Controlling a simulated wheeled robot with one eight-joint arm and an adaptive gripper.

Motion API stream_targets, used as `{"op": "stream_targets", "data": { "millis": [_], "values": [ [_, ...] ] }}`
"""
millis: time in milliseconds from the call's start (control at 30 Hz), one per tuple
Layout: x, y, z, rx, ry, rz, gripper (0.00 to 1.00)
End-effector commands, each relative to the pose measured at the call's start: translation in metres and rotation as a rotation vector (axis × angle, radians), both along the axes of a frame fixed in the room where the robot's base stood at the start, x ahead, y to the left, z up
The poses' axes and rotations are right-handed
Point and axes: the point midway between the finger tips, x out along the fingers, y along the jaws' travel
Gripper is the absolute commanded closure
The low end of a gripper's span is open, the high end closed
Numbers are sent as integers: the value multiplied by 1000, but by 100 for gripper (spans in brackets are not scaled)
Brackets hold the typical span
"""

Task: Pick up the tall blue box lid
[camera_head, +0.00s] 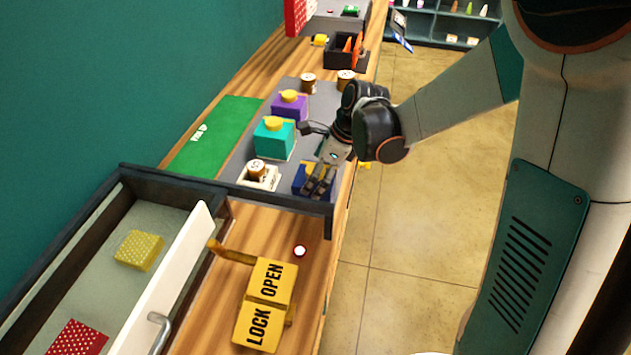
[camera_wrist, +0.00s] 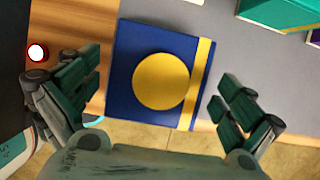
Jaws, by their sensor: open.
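The blue box lid (camera_wrist: 129,65) shows in the wrist view as a dark blue square top with a round yellow knob (camera_wrist: 161,81) and a yellow stripe along its right side. In the head view the blue box (camera_head: 301,177) stands at the near right end of the grey mat, partly hidden by my gripper (camera_head: 320,184). My gripper is open and empty above it. In the wrist view its fingers (camera_wrist: 158,98) lie one on each side of the lid, apart from it. How high they are above the lid I cannot tell.
A teal box (camera_head: 273,142) and a purple box (camera_head: 289,108), each with a yellow knob, stand behind. A white holder (camera_head: 258,178) is left of the blue box. An open drawer (camera_head: 170,285) and a LOCK/OPEN block (camera_head: 265,300) are in front.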

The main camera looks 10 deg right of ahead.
Motion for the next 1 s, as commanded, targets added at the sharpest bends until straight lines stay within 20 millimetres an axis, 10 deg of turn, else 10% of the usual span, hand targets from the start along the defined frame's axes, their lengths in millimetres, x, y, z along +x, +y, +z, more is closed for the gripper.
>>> {"op": "stream_targets", "data": {
  "millis": [667, 867, 1000],
  "values": [
    [7, 19, -47, -1, 0, 0, 0],
    [7, 19, -47, 0, 0, 0, 42],
    [7, 18, -47, 0, 0, 0, 42]
  ]
}}
